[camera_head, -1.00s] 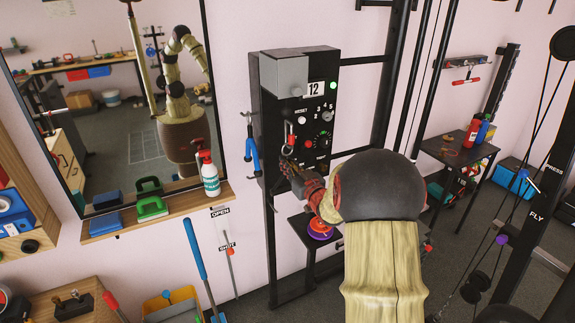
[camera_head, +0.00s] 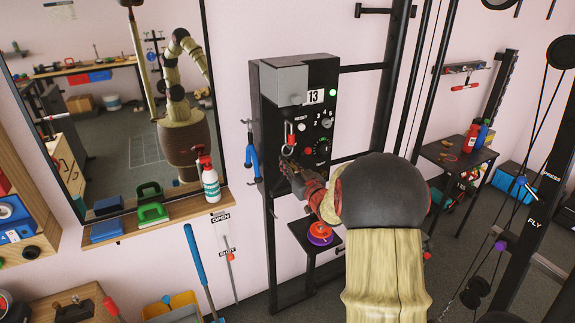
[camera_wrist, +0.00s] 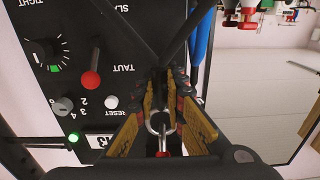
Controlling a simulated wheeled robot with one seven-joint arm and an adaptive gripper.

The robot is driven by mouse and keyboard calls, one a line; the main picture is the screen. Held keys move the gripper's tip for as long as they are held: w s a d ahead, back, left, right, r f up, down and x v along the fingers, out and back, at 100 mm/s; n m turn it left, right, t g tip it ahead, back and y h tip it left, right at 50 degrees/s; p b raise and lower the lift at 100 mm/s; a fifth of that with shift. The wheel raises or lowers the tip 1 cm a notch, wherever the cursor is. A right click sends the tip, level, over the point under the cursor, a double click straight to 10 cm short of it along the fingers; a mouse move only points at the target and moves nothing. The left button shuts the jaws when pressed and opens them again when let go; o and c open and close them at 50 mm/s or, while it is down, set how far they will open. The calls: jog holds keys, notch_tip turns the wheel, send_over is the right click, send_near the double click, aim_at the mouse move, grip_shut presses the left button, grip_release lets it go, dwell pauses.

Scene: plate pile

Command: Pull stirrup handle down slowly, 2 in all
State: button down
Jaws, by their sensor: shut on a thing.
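The black box on the frame (camera_head: 262,150) carries a display (camera_head: 315,96) that reads 13. A red clip with a metal ring (camera_head: 291,138) hangs on its front. The ring also shows in the wrist view (camera_wrist: 159,122), where the picture is upside down. My gripper (camera_head: 288,168) is just below the ring, at the box front. In the wrist view its yellow-padded fingers (camera_wrist: 165,80) are shut at the dark stirrup handle (camera_wrist: 178,42), whose two sides spread away from the ring. The fingers hide most of the grip. My arm covers the area right of it.
A red-tipped lever (camera_wrist: 91,78), knobs and a green light (camera_wrist: 74,139) sit beside the gripper. A blue-handled item (camera_head: 252,158) hangs left of the box. A small stand with an orange and purple disc (camera_head: 320,234) is below. A mirror shelf (camera_head: 180,212) is at left.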

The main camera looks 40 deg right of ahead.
aim_at(289, 188)
jog(key=shift+f, duration=0.3)
jog(key=shift+f+b, duration=0.95)
jog(key=shift+f, duration=0.2)
jog(key=shift+f+b, duration=0.95)
jog(key=shift+f, duration=0.15)
jog(key=shift+f+b, duration=0.95)
jog(key=shift+f, duration=0.2)
jog(key=shift+f+b, duration=0.9)
jog(key=shift+f, duration=0.25)
